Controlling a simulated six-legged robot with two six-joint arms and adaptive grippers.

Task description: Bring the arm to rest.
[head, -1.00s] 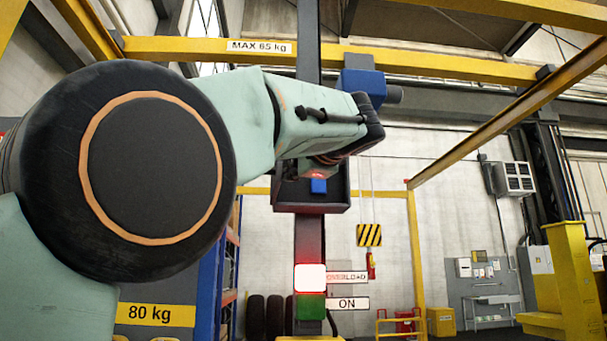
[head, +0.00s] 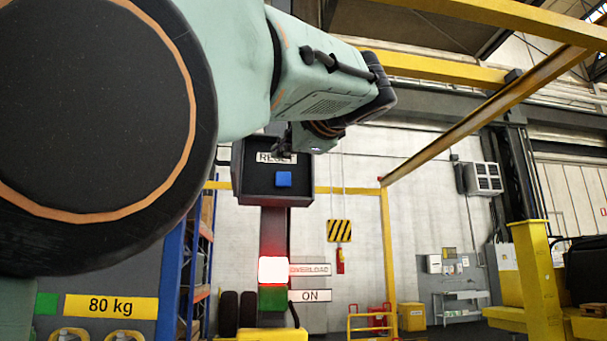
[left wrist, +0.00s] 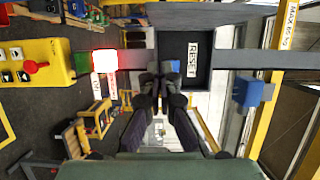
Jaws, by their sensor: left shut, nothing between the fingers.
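My left arm crosses the head view from the left, its upper links filling the upper left. My left gripper (head: 283,148) is small and partly hidden at the arm's end, in front of the upper part of the dark RESET box (head: 297,185). In the left wrist view my left gripper (left wrist: 160,74) has its fingertips together, with nothing between them. The blue button (head: 284,179) shows clear below the gripper in the head view. In the left wrist view the RESET label (left wrist: 192,60) lies just right of the fingertips. My right gripper is not in view.
A red lamp (head: 273,270) glows beside the OVERLOAD label (head: 310,269), above a green block (head: 272,298). A yellow beam (head: 490,120) crosses the upper right. In the left wrist view a yellow control panel (left wrist: 38,70) with a red knob stands at left.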

